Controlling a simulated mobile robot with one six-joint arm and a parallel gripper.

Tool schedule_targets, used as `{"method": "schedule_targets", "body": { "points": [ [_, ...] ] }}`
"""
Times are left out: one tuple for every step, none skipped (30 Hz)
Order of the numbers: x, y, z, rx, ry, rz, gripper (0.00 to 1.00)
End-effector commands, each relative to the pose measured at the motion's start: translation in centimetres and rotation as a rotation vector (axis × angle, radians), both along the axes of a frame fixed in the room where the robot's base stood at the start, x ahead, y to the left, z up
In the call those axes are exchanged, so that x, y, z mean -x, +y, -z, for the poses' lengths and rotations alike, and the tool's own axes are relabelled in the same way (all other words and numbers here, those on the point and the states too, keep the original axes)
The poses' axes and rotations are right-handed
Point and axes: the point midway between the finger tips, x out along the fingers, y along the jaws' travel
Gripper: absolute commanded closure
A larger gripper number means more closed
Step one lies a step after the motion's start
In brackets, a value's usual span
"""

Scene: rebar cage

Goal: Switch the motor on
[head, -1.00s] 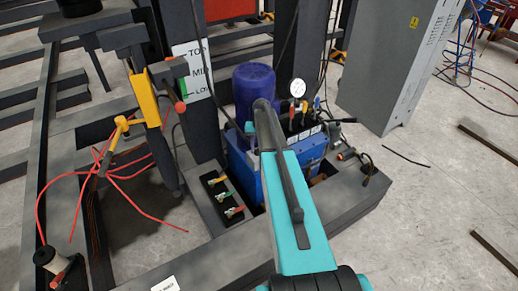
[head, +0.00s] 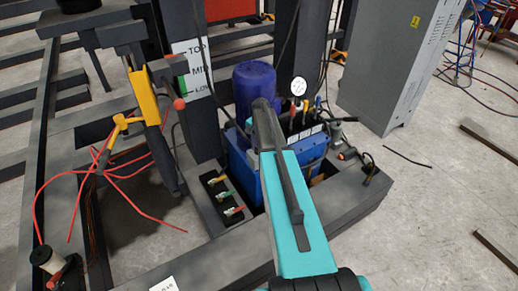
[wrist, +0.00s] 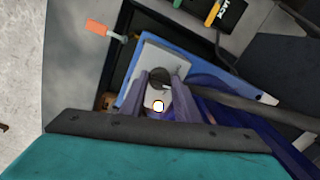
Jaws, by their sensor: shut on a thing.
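The motor (head: 255,85) is a dark blue-purple upright cylinder on a blue power unit (head: 243,160) in the head view. In the wrist view, a pale grey switch box (wrist: 150,65) sits on the blue unit, with a dark round knob (wrist: 158,76) on its face. My gripper (wrist: 161,80) has its two purple-grey fingers on either side of this knob and is shut on it. A small white round spot with a red rim (wrist: 158,106) shows between the fingers. In the head view my teal arm covers the switch box and the fingers.
A pressure gauge (head: 299,86) and several coloured levers stand right of the motor. A valve block (head: 223,198) with coloured handles lies at front left. A yellow tool (head: 146,98), red cords (head: 115,170) and a TOP/MID/LOW board (head: 194,68) are further left. A grey cabinet (head: 392,65) stands right.

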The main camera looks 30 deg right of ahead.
Motion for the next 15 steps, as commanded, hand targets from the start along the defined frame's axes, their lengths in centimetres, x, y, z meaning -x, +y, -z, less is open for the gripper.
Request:
{"method": "schedule_targets", "body": {
  "points": [
    [0.38,-0.16,0.19,0.002,0.007,0.042,0.94],
    [0.39,-0.17,0.19,0.002,0.008,0.07,0.94],
    [0.4,-0.16,0.19,0.003,0.007,0.106,0.94],
    [0.4,-0.16,0.19,0.003,0.007,0.133,0.94],
    [0.41,-0.15,0.18,0.003,0.007,0.16,0.94],
    [0.42,-0.15,0.18,0.003,0.007,0.197,0.94],
    [0.42,-0.15,0.18,0.003,0.008,0.225,0.94],
    [0.43,-0.14,0.18,0.003,0.008,0.252,0.94],
    [0.43,-0.14,0.18,0.003,0.008,0.288,0.94],
    [0.43,-0.13,0.17,0.003,0.008,0.315,0.94],
    [0.43,-0.12,0.18,0.003,0.008,0.343,0.94],
    [0.43,-0.11,0.17,0.003,0.008,0.379,0.94],
    [0.44,-0.1,0.18,0.002,0.008,0.406,0.94],
    [0.43,-0.09,0.17,0.002,0.008,0.434,0.94],
    [0.44,-0.08,0.18,0.002,0.008,0.469,0.94]
  ]
}}
